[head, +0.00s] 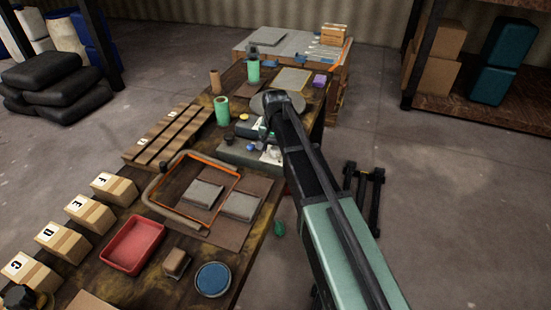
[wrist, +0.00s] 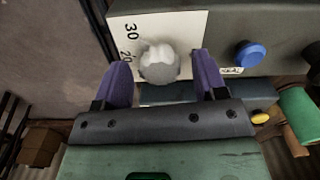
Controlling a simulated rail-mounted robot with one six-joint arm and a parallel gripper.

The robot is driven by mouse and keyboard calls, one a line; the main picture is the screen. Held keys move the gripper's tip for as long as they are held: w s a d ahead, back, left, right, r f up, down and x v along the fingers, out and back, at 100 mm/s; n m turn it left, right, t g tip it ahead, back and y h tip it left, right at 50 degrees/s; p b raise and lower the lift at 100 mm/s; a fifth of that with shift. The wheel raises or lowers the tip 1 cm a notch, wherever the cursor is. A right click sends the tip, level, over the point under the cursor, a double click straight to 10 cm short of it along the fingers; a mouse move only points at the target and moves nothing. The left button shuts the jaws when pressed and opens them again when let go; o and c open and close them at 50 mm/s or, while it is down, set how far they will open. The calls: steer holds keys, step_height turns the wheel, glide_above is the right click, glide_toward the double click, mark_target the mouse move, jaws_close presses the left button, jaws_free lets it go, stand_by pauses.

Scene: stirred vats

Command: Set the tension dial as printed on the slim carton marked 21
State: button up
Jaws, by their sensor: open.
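In the wrist view a round grey-white dial (wrist: 159,63) with a paler ridge sits on a white scale plate (wrist: 180,24). The printed numbers 30 and 20 show left of the dial; the rest of the scale is hidden or unreadable. My gripper (wrist: 161,66) is open, with one purple finger on each side of the dial. A gap shows on both sides, and the dial is not gripped. In the head view my arm covers most of the gripper and dial. I cannot make out any carton marked 21.
A blue knob (wrist: 250,54) stands right of the dial, with a yellow button (wrist: 260,117) and a green cylinder (wrist: 299,108) nearby. Lettered cartons (head: 91,213) line the bench's left side. A red tray (head: 132,245) and an orange-edged frame (head: 164,205) lie on the bench.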

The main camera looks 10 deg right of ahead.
steer(key=c, duration=0.9)
steer(key=n, duration=0.4)
steer(key=shift+n, duration=2.9)
